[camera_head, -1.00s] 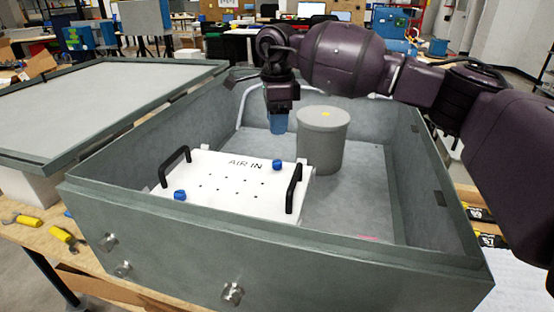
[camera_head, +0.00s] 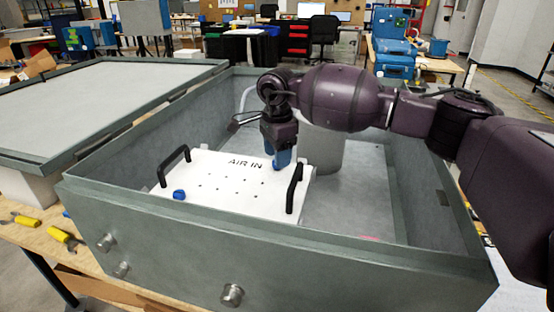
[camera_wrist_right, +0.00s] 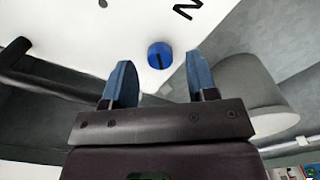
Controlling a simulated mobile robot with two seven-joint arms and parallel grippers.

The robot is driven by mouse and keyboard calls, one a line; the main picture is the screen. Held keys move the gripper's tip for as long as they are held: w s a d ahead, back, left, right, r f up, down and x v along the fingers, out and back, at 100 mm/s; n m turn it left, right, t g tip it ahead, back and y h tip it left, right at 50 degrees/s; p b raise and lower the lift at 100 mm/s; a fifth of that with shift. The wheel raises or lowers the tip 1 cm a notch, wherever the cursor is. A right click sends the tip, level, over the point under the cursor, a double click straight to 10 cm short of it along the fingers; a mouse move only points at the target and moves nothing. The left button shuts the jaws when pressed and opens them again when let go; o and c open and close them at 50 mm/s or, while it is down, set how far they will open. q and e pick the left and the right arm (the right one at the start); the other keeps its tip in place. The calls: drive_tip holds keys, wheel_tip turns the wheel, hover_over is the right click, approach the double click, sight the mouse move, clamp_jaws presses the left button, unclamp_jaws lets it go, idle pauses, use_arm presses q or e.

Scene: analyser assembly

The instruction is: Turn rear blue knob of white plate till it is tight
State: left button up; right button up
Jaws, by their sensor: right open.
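The white plate (camera_head: 225,187) marked "AIR IN" lies inside the grey-green case, with a black handle at each side. Its rear blue knob is hidden by my right gripper (camera_head: 282,164) in the head view. In the right wrist view the rear blue knob (camera_wrist_right: 160,55) sits on the plate, ahead of and between the two blue fingers of my right gripper (camera_wrist_right: 160,82). These fingers are open and not touching the knob in that view. The front blue knob (camera_head: 179,195) is at the plate's front left. My left gripper is not in view.
A grey cylinder (camera_head: 322,150) stands just behind and right of my right gripper; it also shows in the right wrist view (camera_wrist_right: 252,90). The right black handle (camera_head: 294,188) is close by. The case's front wall (camera_head: 250,250) rises before the plate.

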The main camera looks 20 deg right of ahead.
drive_tip(key=shift+f, duration=0.95)
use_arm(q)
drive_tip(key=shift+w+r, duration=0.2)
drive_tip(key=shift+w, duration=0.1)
use_arm(e)
drive_tip(key=c, duration=0.9)
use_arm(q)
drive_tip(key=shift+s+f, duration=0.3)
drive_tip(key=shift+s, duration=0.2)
use_arm(e)
drive_tip(key=shift+c, duration=0.2)
drive_tip(key=shift+r, duration=0.1)
